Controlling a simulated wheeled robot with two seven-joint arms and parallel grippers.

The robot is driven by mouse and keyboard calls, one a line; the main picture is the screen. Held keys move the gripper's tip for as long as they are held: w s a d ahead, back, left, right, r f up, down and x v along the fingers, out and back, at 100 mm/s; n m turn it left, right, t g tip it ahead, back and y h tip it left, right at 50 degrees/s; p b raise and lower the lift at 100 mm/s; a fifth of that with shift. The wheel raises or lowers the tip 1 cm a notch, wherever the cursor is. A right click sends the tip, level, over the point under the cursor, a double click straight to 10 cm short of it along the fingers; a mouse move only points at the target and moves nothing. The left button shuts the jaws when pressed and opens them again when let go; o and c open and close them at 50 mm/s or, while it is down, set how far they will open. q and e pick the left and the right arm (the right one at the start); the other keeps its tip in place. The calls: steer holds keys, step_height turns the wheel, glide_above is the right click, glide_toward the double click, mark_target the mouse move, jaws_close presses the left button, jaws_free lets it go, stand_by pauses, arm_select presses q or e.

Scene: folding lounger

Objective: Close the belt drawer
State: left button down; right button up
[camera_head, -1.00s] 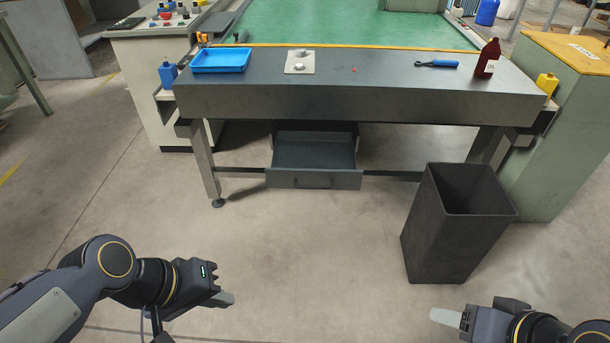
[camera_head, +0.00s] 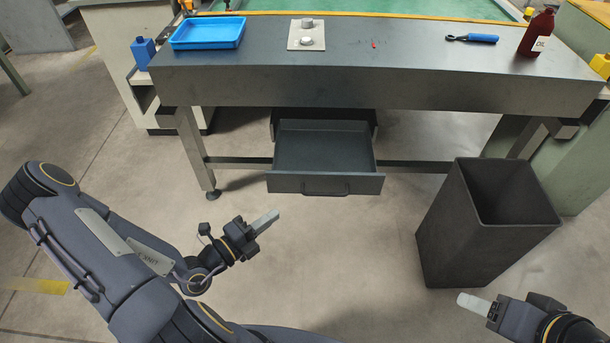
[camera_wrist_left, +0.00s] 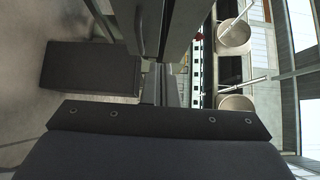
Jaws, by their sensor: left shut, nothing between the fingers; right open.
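The belt drawer (camera_head: 325,184) is pulled open under the dark bench in the head view. It is a grey, empty tray with a bar handle on its front panel. My left gripper (camera_head: 270,219) is shut and empty. It is in front of and below the left end of the drawer front, apart from it in the picture. My right gripper (camera_head: 474,303) is open and empty at the lower right, in front of the bin and well away from the drawer.
A dark open bin (camera_head: 447,235) stands right of the drawer. The bench (camera_head: 370,85) carries a blue tray (camera_head: 208,33), a plate with knobs (camera_head: 306,35), a blue-handled tool (camera_head: 473,38) and a red-brown bottle (camera_head: 537,33). The floor before the drawer is clear.

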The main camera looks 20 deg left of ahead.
arm_select(q)
steer(key=b, duration=0.2)
glide_toward(312, 175)
steer(key=w+d, duration=0.1)
steer(key=d, duration=0.3)
steer(key=w, duration=0.1)
steer(key=w+a+b, duration=0.1)
steer(key=w, duration=0.1)
steer(key=shift+w, duration=0.2)
steer(key=shift+w+a, duration=0.1)
steer(key=shift+w, duration=0.2)
steer(key=shift+r, duration=0.1)
